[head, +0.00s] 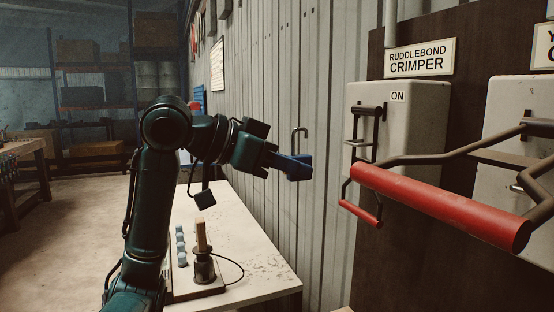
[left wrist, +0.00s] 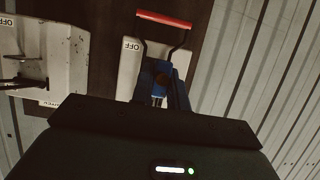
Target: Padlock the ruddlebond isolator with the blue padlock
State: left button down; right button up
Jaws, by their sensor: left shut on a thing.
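The blue padlock (head: 297,168) is held in my left gripper (head: 284,164), with its grey shackle pointing up, left of the isolator and apart from it in the head view. The padlock body (left wrist: 161,72) also shows between the fingers in the left wrist view. The ruddlebond isolator (head: 425,115) is a pale box under the "RUDDLEBOND CRIMPER" sign (head: 420,58). Its lever hangs down with the red grip (head: 362,208) low; the "ON" label shows at the top. In the left wrist view an "OFF" label shows beside this lever. My right gripper is not in view.
A second isolator box (head: 505,105) stands at the right; a large red lever grip (head: 440,205) sticks out in front of the panel. A white table (head: 255,235) with small blue-grey items and a wooden-handled tool is below my arm. Shelves stand far back.

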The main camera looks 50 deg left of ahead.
aim_at(310, 160)
pick_arm(q)
jog(key=shift+w+d+r+p, duration=0.1)
jog(key=shift+w+d+p, duration=0.2)
jog(key=shift+w, duration=0.4)
jog(key=shift+w+d+p, duration=0.25)
jog(key=shift+w+p, duration=0.05)
jog(key=shift+w, duration=0.35)
jog(key=shift+w+d+p, duration=0.25)
jog(key=shift+w, duration=0.35)
jog(key=x, duration=0.5)
jog(key=shift+w+d, duration=0.2)
jog(key=shift+w, duration=0.2)
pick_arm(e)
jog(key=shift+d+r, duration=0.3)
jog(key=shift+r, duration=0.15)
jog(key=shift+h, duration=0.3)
pick_arm(q)
jog(key=c, duration=1.3)
grip_release()
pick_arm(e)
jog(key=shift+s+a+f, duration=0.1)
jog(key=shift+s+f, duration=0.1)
